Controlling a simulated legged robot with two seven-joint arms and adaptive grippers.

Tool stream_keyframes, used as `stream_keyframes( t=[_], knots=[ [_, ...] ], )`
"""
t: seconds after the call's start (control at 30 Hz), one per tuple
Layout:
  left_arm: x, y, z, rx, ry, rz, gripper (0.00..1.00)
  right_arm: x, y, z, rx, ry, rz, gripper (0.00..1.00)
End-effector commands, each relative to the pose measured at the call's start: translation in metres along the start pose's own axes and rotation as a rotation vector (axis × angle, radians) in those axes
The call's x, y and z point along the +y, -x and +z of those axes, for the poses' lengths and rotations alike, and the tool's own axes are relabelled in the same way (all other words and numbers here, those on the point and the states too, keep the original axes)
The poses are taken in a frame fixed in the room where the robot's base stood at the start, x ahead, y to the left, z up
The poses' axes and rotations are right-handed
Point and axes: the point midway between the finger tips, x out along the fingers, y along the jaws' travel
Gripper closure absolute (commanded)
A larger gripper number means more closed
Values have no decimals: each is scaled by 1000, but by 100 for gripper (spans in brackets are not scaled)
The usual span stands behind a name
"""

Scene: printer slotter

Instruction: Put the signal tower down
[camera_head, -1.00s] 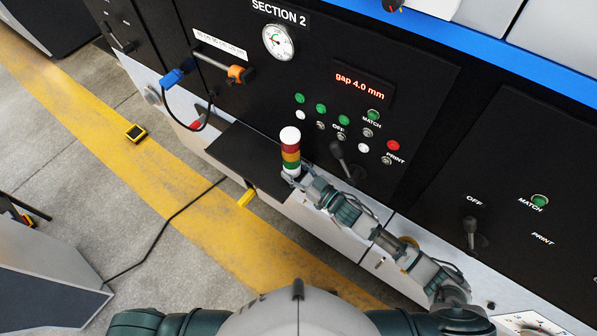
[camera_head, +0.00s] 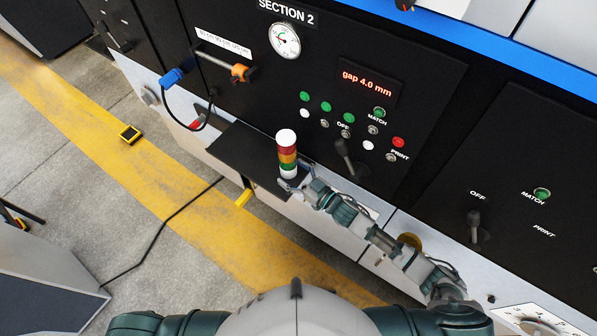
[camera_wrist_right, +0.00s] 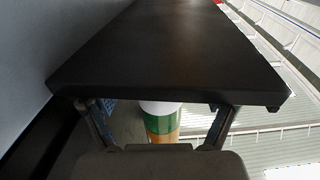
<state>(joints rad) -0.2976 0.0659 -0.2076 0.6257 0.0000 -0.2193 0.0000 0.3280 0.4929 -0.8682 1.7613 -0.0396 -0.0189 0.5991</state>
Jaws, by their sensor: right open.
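The signal tower (camera_head: 287,152) is upright, with a white top, then red, orange and green bands and a white base. In the head view it stands at the right part of the black shelf (camera_head: 235,152) on the machine front. The right wrist view shows its green and orange bands (camera_wrist_right: 162,126) and white base close against the shelf edge (camera_wrist_right: 165,88). My right gripper (camera_head: 287,184) is low at the tower. Its fingers (camera_wrist_right: 158,122) are spread, one on each side of the tower, with gaps. Base contact with the shelf is hard to see. My left gripper is out of view.
A lever (camera_head: 345,150) and several buttons are on the panel right of the tower. A blue plug (camera_head: 172,78) with a black cable hangs at the left. A yellow handle (camera_head: 243,198) is below the shelf. The shelf's left part is bare.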

Motion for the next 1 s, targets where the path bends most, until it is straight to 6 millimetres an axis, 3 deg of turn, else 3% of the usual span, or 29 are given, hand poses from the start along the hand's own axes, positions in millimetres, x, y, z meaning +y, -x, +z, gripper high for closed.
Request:
stream_keyframes(
  t=[0.1, 0.33, 0.73, 0.87, 1.0],
  knots=[
    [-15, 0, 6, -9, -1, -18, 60, -3, 0, 2, -2, -7, -4, 21],
    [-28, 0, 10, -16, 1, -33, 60, 3, 6, 2, 3, -10, -3, 21],
    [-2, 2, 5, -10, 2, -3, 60, 5, 8, -1, 2, -10, -1, 21],
    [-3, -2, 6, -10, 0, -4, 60, 4, 26, 2, -1, -10, -1, 21],
    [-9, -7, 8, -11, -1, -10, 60, 3, 58, 3, -1, -11, -2, 21]
  ],
)
